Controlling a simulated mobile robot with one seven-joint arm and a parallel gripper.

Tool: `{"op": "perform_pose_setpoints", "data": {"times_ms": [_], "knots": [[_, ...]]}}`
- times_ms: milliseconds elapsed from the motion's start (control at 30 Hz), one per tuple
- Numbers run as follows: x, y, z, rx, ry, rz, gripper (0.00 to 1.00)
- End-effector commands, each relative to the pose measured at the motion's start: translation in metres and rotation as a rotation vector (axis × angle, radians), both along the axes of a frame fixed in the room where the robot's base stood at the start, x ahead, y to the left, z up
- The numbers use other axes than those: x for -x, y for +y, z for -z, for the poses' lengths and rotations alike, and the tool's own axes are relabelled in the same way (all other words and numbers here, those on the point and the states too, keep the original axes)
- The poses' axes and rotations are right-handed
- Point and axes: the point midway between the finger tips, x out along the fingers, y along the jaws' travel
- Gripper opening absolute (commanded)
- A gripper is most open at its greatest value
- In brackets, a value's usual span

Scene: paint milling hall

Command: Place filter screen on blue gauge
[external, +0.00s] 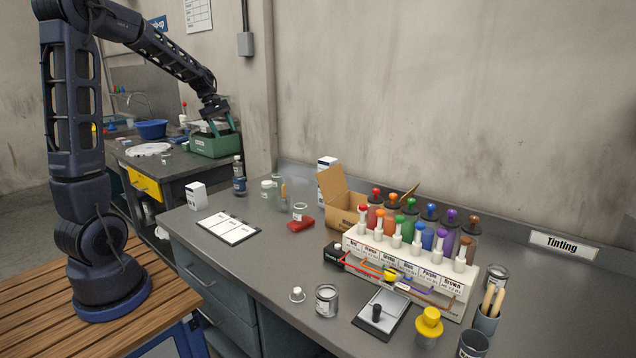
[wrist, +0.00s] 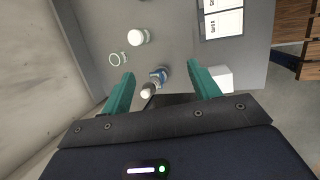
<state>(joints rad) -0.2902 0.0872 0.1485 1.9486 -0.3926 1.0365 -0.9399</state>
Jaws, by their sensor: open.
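I cannot pick out a filter screen or a blue gauge with certainty in either view. My gripper (external: 217,128) is in the external view at the back left, in front of or above a green box-like thing (external: 212,146); the depth is unclear. In the wrist view my gripper (wrist: 160,72) has its two teal fingers wide apart with nothing held. A small bottle with a blue label (wrist: 158,75) shows between the fingers, lower down on the bench. The same kind of bottle (external: 239,184) stands on the bench in the external view.
A white box (external: 197,196), a clipboard (external: 229,229) and jars (external: 267,191) stand on the grey bench. A tinting rack (external: 405,262) with coloured bottles fills the right side. A blue bowl (external: 152,129) is at the back left. The bench's front left is fairly clear.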

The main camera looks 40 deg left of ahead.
Motion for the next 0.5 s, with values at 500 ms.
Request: {"op": "perform_pose_setpoints", "data": {"times_ms": [500], "knots": [[0.140,-0.115,-0.048,-0.268,-0.177,0.651,0.61]]}}
